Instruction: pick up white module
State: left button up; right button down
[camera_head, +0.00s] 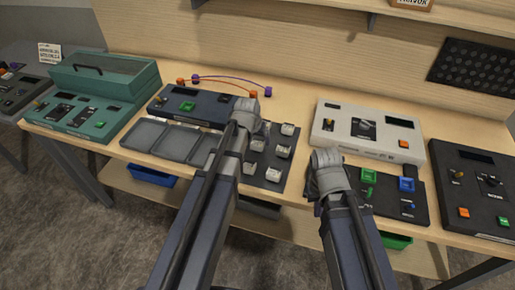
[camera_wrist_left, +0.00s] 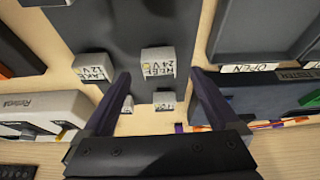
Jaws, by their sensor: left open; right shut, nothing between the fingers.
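Several small white modules stand on a dark mat (camera_head: 268,190) at the middle of the bench, among them one at the back right (camera_head: 287,129) and one at the front (camera_head: 273,174). My left gripper (camera_head: 246,108) is above the mat's back part, open and empty. In the left wrist view its fingers (camera_wrist_left: 160,77) point toward a white module marked 24 V (camera_wrist_left: 157,62), which shows between the fingertips; I cannot tell the remaining gap. A module marked 12 V (camera_wrist_left: 92,67) stands beside it. My right gripper (camera_head: 327,160) is shut and empty, right of the mat. My left arm hides part of the mat.
Grey trays (camera_head: 180,141) lie left of the mat, with a dark blue console (camera_head: 190,106) behind. A white console (camera_head: 368,132) and a black panel with green and blue parts (camera_head: 405,198) stand right. A teal case (camera_head: 95,95) is far left. Purple and orange leads (camera_head: 235,78) lie behind.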

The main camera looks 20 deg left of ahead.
aim_at(257, 142)
pick_arm(q)
jog(key=b+x, duration=0.4)
jog(key=x, duration=0.1)
jog(key=c, duration=1.5)
